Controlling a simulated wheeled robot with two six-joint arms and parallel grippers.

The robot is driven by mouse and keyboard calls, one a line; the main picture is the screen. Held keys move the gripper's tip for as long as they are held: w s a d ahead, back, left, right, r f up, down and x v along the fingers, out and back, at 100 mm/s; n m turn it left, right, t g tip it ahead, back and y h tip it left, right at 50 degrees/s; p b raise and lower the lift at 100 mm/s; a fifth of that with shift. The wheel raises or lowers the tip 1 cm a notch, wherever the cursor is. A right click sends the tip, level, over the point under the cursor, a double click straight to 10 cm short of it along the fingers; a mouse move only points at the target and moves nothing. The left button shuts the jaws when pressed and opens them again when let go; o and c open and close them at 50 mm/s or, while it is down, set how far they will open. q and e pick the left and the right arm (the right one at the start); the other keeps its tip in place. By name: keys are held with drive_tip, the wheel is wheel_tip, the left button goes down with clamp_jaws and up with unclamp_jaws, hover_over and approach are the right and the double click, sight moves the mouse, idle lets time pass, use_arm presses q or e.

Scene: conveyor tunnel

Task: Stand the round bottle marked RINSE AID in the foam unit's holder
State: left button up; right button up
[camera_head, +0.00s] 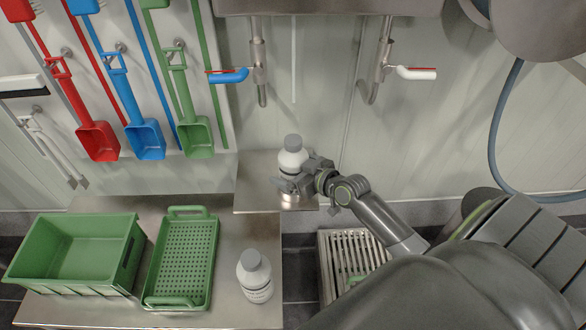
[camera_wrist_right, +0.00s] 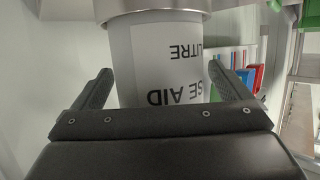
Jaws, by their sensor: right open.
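The round white bottle marked RINSE AID (camera_head: 292,158) stands upright with a grey cap on the small steel shelf by the wall. In the right wrist view its label (camera_wrist_right: 180,65) appears upside down, and its lower end meets a wider round metal rim (camera_wrist_right: 150,18). The bottle seems to sit inside this rim, likely the holder; how deep is hidden. My right gripper (camera_wrist_right: 172,90) is open, with one finger on each side of the bottle and visible gaps. It also shows in the head view (camera_head: 285,184), low against the bottle. My left gripper is out of view.
A similar bottle (camera_head: 255,278) stands on the steel table (camera_head: 120,312), beside a green perforated basket (camera_head: 182,258) and a green crate (camera_head: 75,254). Blue-handled (camera_head: 229,75) and white-handled (camera_head: 416,73) valves hang above. A floor grate (camera_head: 338,262) lies below my right arm.

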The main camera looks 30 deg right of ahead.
drive_tip(key=shift+s+f, duration=0.1)
drive_tip(key=shift+f, duration=0.1)
drive_tip(key=p+v, duration=0.3)
drive_tip(key=v, duration=1.4)
drive_tip(key=shift+r, duration=0.25)
drive_tip(key=shift+s, duration=0.1)
